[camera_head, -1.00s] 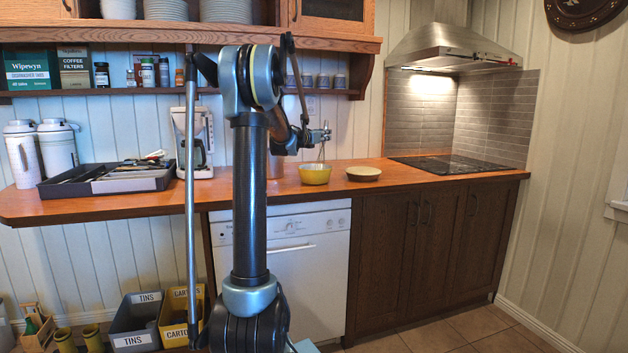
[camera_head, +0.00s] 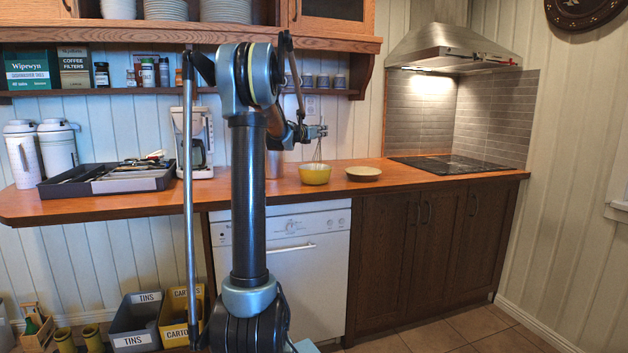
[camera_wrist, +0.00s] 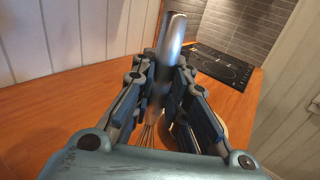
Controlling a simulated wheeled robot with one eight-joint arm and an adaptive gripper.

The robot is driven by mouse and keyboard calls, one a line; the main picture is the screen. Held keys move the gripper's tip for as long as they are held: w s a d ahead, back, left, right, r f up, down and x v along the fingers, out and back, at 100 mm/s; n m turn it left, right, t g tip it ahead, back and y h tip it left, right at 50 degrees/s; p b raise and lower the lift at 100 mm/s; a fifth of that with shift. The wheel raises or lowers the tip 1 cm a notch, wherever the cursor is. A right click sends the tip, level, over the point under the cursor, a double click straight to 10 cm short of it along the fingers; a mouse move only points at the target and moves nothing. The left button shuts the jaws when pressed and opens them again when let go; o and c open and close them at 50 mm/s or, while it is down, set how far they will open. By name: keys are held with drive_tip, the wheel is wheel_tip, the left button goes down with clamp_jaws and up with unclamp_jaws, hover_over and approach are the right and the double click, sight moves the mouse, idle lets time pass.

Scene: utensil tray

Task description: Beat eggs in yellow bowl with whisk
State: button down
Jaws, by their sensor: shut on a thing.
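The yellow bowl (camera_head: 315,174) stands on the wooden counter, in the middle of the head view. My gripper (camera_head: 318,131) is above the bowl. It is shut on the whisk (camera_head: 317,152), which hangs about upright with its wires down at the bowl. In the wrist view the whisk's metal handle (camera_wrist: 172,50) rises between the two fingers (camera_wrist: 165,88), and its wires (camera_wrist: 148,133) show below them. The eggs cannot be seen from here, and the inside of the bowl is mostly hidden.
A pale round dish (camera_head: 363,173) is just right of the bowl. A black cooktop (camera_head: 447,167) lies farther right, also in the wrist view (camera_wrist: 222,66). A utensil tray (camera_head: 128,184) and a coffee maker (camera_head: 203,140) stand to the left. A shelf (camera_head: 345,94) hangs above the counter.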

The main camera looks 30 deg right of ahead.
sight(322, 118)
drive_tip(key=shift+r, duration=2.8)
drive_tip(key=shift+r, duration=2)
